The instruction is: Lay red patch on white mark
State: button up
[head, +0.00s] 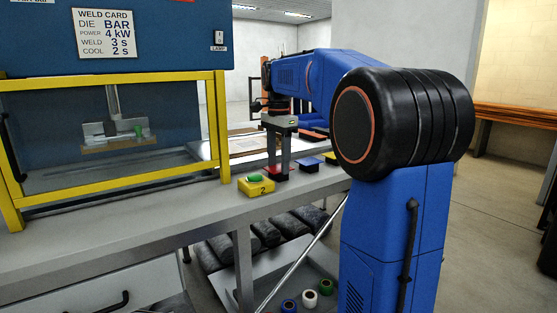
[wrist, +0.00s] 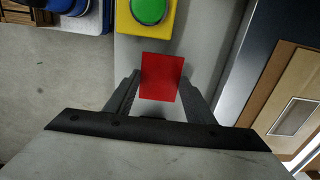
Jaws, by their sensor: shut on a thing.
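The red patch (wrist: 161,77) is a flat red rectangle between my gripper's fingers (wrist: 160,98) in the wrist view. In the head view my gripper (head: 277,168) points down, shut on the red patch (head: 273,169), at a black block (head: 279,177) on the bench. I cannot tell whether the patch still touches the block. In the head view my arm partly hides the area behind the gripper.
A yellow box with a green button (head: 256,187) stands close in front of my gripper. A blue patch (head: 309,162) and a yellow one (head: 333,157) sit to the right. A light tray with a board (head: 243,143) lies behind. The yellow-framed welder guard (head: 221,125) stands left.

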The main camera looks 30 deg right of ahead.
aim_at(279, 168)
jog(key=o, duration=1)
notch_tip(279, 168, up, 18)
jog(key=shift+w+d+f, duration=0.1)
jog(key=shift+d, duration=0.05)
